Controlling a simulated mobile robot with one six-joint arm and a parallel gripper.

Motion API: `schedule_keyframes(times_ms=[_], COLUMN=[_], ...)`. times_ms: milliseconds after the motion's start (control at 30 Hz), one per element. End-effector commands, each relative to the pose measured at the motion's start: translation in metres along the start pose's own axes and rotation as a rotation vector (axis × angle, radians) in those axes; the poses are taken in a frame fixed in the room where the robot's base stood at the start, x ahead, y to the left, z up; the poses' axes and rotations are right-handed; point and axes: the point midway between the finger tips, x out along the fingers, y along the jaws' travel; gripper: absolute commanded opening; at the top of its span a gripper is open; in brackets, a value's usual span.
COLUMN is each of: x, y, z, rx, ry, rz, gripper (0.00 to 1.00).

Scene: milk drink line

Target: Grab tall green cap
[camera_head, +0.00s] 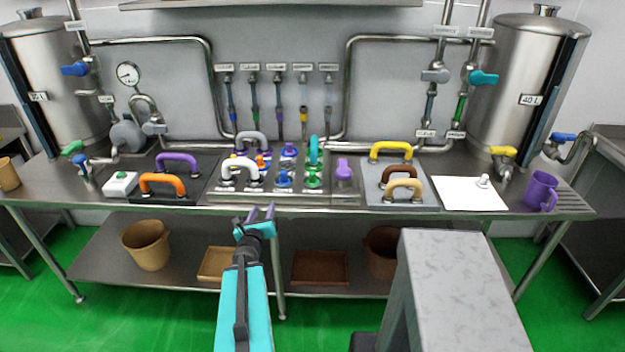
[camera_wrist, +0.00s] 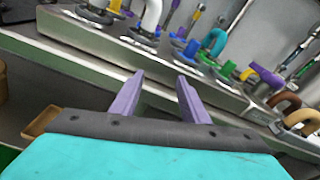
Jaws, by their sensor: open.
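A green cap (camera_head: 313,177) stands in the front row of the metal rack (camera_head: 285,198) at the middle of the counter. A taller teal handle (camera_head: 314,148) rises just behind it. In the wrist view the green cap (camera_wrist: 228,69) is right of my gripper and partly hidden among other parts, with the teal handle (camera_wrist: 214,41) behind it. My gripper (camera_head: 261,211), with purple fingers, is open and empty in front of the counter's edge, to the left of the green cap and apart from it. The open fingers also show in the wrist view (camera_wrist: 160,78).
Blue caps (camera_head: 283,178) and a purple cap (camera_head: 344,172) flank the green one. White (camera_head: 241,166) and grey (camera_head: 251,137) arched handles stand left on the rack. Yellow, brown and tan handles (camera_head: 403,186) stand right. A purple mug (camera_head: 541,191) is at far right. Steel pipes run behind.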

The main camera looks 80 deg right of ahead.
Motion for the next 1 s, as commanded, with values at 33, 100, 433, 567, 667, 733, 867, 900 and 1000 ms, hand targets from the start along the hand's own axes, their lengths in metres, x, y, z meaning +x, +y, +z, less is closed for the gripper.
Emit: schedule_keyframes(times_ms=[33,100,433,567,667,733,867,900,1000], x=[0.005,0.008,0.008,0.008,0.008,0.008,0.009,0.009,0.011], y=[-0.030,-0.064,-0.140,-0.141,-0.140,-0.140,-0.139,-0.138,-0.136], z=[0.006,0.011,0.019,0.019,0.019,0.019,0.018,0.018,0.017], rx=[0.060,0.141,0.318,0.320,0.318,0.318,0.318,0.317,0.316], ry=[-0.012,-0.029,-0.086,-0.086,-0.086,-0.086,-0.086,-0.086,-0.086], rz=[-0.062,-0.135,-0.300,-0.301,-0.300,-0.300,-0.298,-0.298,-0.296], gripper=[0.41,0.41,0.41,0.41,0.41,0.41,0.41,0.41,0.41])
